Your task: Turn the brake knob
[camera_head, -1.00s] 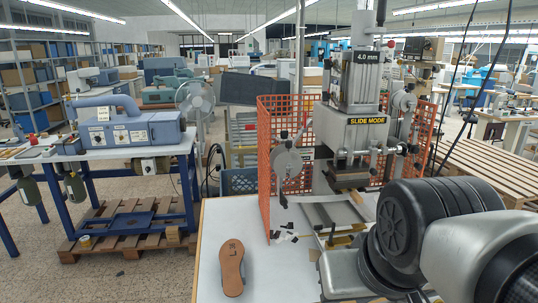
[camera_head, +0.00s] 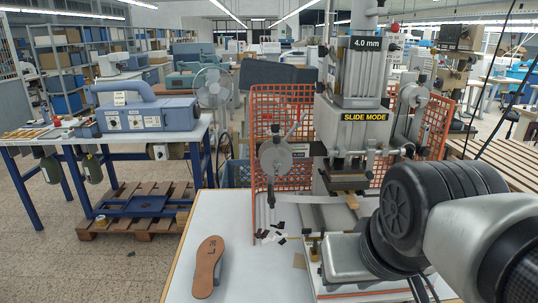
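I cannot tell which part of the stamping machine (camera_head: 358,75) is the brake knob. A dark knob (camera_head: 408,150) sits on the right of the machine's head, beside the yellow SLIDE MODE label (camera_head: 365,117). A small red knob (camera_head: 394,28) shows near the top of the column. A round grey disc (camera_head: 276,158) with a lever stands on the left side. My arm comes in from the right, in front of the machine's lower right. My gripper's fingers do not show, and the arm hides part of the machine's base.
A tan shoe sole (camera_head: 207,266) lies on the white table (camera_head: 240,222), with small dark and white scraps (camera_head: 272,234) near the machine. An orange mesh guard (camera_head: 296,103) stands behind. A blue machine (camera_head: 143,114) is on another table at left. The table's front middle is clear.

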